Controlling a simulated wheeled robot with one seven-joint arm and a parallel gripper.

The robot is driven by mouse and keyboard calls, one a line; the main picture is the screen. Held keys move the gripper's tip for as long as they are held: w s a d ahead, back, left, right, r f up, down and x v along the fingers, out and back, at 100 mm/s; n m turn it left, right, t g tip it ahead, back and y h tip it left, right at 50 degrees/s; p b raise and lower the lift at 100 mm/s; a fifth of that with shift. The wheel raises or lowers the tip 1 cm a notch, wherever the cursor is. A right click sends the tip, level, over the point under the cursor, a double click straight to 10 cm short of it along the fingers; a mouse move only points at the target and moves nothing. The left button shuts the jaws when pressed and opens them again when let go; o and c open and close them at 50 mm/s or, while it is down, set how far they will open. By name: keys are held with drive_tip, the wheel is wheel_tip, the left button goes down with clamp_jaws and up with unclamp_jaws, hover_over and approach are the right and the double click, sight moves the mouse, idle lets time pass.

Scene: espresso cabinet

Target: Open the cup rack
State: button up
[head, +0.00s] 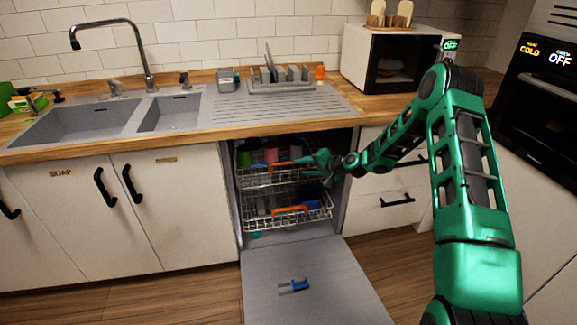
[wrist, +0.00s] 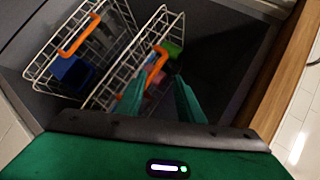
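The dishwasher stands open, with two wire racks inside. The upper rack (head: 262,180) holds green, pink and dark cups and has an orange handle (head: 284,165). I take this to be the cup rack. In the wrist view, the upper rack (wrist: 125,72) and its orange handle (wrist: 157,67) lie just ahead of my fingers. My green gripper (head: 309,163) is beside the right end of that handle. In the wrist view, my gripper (wrist: 160,86) has its fingers apart, with nothing clearly held. Whether a finger touches the handle I cannot tell.
The lower rack (head: 288,222) with its orange handle (head: 290,210) holds blue items. The dishwasher door (head: 325,275) lies lowered in front, with a blue piece (head: 294,286) on it. Wooden counter (head: 290,123) runs above. White drawers (head: 385,185) stand at the right.

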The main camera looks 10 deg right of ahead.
sight(290, 163)
drive_tip(key=w+a+f+m+t, duration=0.1)
drive_tip(key=w+f+m, duration=0.1)
drive_tip(key=w, duration=0.3)
drive_tip(key=w+a+f+m+t, duration=0.1)
drive_tip(key=w+f+m+t, duration=0.1)
drive_tip(key=w, duration=0.3)
drive_tip(key=w+a+f+m+t, duration=0.1)
drive_tip(key=w+f+m, duration=0.1)
drive_tip(key=w+f, duration=0.2)
drive_tip(key=shift+w+a+f+t+h, duration=0.15)
drive_tip(key=shift+w+f+t+h, duration=0.2)
drive_tip(key=shift+w, duration=0.25)
drive_tip(key=shift+r, duration=0.1)
clamp_jaws()
